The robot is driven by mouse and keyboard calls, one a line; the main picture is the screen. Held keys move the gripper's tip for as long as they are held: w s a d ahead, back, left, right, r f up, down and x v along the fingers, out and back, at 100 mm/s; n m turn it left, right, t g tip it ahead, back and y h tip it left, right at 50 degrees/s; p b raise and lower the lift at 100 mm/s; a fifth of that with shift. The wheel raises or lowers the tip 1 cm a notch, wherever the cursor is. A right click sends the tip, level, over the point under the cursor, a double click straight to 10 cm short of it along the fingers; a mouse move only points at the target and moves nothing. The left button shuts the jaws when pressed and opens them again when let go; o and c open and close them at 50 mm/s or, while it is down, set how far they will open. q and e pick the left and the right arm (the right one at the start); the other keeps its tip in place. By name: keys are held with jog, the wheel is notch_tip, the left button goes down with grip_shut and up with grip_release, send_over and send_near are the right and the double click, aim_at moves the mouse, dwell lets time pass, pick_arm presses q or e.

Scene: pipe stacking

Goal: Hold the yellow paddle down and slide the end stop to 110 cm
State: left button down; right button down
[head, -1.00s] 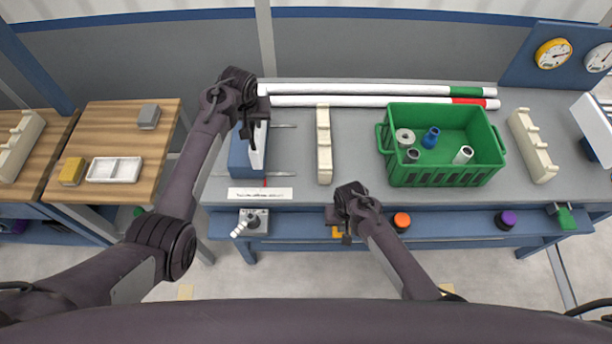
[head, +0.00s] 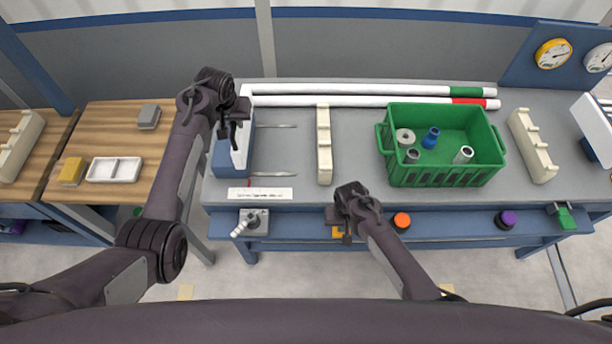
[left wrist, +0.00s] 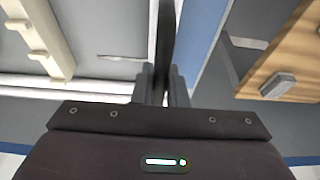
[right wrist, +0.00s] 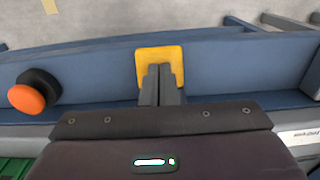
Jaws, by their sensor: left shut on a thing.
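The end stop (head: 222,158) is a blue block with a white right face, at the left end of the grey bench. My left gripper (head: 232,122) is above it, shut on its dark upright handle, which shows between the fingers in the left wrist view (left wrist: 166,40). A red pointer at the stop's front is above a white scale strip (head: 260,194); its figures are too small to read. The yellow paddle (right wrist: 160,53) is at the bench's front. My right gripper (right wrist: 161,88) is over it, fingers together and seemingly touching it. In the head view the right gripper (head: 345,236) partly hides the paddle.
Two thin rods run right of the stop. Cream racks (head: 324,150) (head: 532,145) stand on the bench, with two white pipes (head: 370,90) behind. A green crate (head: 445,178) holds several fittings. A grey lever (head: 252,222), an orange button (head: 401,220) and a purple button (head: 505,220) line the front.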

pick_arm(q)
jog(key=shift+a, duration=0.65)
pick_arm(e)
jog(key=shift+s+d+f, duration=0.15)
jog(key=shift+s+f, duration=0.15)
pick_arm(q)
jog(key=shift+d+f, duration=0.1)
pick_arm(e)
jog(key=shift+w+r, duration=0.15)
jog(key=shift+r, duration=1)
jog(key=shift+w+r, duration=0.1)
jog(key=shift+r, duration=1)
pick_arm(q)
jog(key=c, duration=1.2)
grip_release()
jog(key=shift+w+d, duration=0.1)
jog(key=shift+w, duration=0.1)
pick_arm(e)
jog(key=shift+w+f, duration=0.1)
jog(key=shift+w, duration=0.05)
pick_arm(q)
jog(key=shift+o, duration=0.2)
jog(key=shift+s, duration=0.1)
jog(key=shift+r, duration=0.4)
jog(key=v, duration=0.6)
jog(key=shift+s+r, duration=0.1)
jog(key=shift+r, duration=0.05)
